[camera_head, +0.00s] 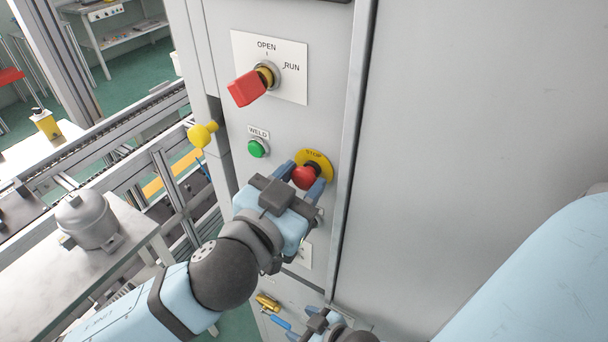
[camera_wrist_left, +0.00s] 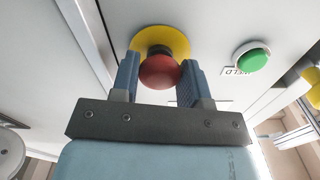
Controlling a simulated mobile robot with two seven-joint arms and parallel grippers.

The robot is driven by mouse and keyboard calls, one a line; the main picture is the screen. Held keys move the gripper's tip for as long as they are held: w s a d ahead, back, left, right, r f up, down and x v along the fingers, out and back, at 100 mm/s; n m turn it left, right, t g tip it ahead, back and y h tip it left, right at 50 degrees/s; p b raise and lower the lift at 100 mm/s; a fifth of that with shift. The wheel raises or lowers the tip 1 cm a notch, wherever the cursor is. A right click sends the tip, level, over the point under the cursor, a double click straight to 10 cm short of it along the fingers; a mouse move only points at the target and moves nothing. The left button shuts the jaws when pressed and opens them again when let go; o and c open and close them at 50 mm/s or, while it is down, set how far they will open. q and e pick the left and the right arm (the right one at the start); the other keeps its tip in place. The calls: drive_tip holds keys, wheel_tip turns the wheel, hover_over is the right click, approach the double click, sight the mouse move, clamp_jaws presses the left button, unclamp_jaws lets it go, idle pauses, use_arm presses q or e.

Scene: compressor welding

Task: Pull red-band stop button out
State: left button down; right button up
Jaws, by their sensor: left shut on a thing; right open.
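The red stop button (camera_head: 304,177) sits on the grey cabinet front, with a yellow STOP ring (camera_head: 318,158) behind it. My left gripper (camera_head: 307,178) is shut on the button, one blue finger on each side of its red head. The left wrist view shows the red head (camera_wrist_left: 160,71) between the two fingers (camera_wrist_left: 158,78), with the yellow ring (camera_wrist_left: 160,40) behind. A red band on the button's stem cannot be made out. My right gripper (camera_head: 300,325) is at the bottom of the head view, low by the cabinet, partly cut off and open.
A green WELD button (camera_head: 258,148) is up-left of the stop button. A red rotary handle (camera_head: 247,89) on an OPEN/RUN plate (camera_head: 292,70) sticks out above. A yellow knob (camera_head: 201,134) is at the cabinet's left edge. A grey compressor (camera_head: 88,220) stands on a table at left.

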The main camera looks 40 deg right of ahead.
use_arm(q)
drive_tip(key=shift+f, duration=0.15)
drive_tip(key=c, duration=0.9)
unclamp_jaws()
drive_tip(key=shift+a, duration=0.1)
drive_tip(key=shift+s+a, duration=0.1)
drive_tip(key=shift+a, duration=0.1)
drive_tip(key=shift+a, duration=0.1)
drive_tip(key=b+v, duration=0.2)
drive_tip(key=v, duration=1.1)
drive_tip(key=shift+a+b, duration=0.3)
drive_tip(key=shift+b, duration=0.05)
drive_tip(key=shift+s, duration=0.1)
